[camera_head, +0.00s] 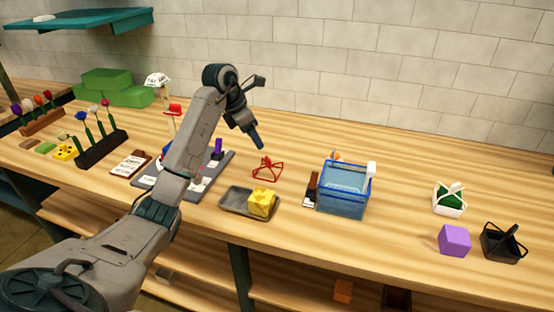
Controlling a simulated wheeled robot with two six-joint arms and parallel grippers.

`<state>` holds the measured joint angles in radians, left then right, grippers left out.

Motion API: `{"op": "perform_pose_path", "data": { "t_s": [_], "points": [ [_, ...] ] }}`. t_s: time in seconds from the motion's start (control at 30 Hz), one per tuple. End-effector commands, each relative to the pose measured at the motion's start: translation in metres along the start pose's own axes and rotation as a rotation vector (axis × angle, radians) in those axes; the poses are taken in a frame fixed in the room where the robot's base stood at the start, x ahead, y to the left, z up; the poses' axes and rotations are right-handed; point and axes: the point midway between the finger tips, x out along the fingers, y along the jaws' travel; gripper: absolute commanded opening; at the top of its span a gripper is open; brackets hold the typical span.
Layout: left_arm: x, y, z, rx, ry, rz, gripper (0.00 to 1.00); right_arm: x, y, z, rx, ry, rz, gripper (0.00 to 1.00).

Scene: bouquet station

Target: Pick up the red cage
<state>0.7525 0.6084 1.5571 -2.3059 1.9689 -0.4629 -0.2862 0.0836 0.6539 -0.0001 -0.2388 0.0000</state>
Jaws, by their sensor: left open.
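The red cage (267,168) is a small open wire frame standing on the wooden table near the middle of the view. My left gripper (257,142) hangs above and slightly left of it, pointing down. It is open and apart from the cage, with nothing seen between its fingers. One finger largely hides the other. My right gripper is not in view.
A grey tray (233,204) with a yellow block (262,203) lies in front of the cage. A blue-rimmed clear bin (343,193) stands to the right.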

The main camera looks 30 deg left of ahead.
Motion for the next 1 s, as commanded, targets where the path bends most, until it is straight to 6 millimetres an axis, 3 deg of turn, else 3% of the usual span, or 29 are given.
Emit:
{"op": "perform_pose_path", "data": {
  "t_s": [0.13,0.4,0.57,0.77,1.0],
  "points": [
    [0.018,0.000,0.000,-0.001,0.005,-0.004,0.55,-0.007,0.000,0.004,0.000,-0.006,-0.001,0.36],
    [0.052,0.000,0.000,-0.001,0.004,-0.002,0.55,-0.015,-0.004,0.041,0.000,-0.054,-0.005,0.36],
    [0.065,0.002,0.002,-0.001,0.004,-0.004,0.55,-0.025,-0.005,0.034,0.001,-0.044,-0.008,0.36],
    [0.095,0.004,0.004,-0.002,0.003,-0.004,0.55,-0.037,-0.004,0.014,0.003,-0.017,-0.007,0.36],
    [0.107,0.005,0.003,0.000,0.002,0.001,0.55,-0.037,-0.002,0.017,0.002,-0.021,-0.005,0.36]
  ]
}}
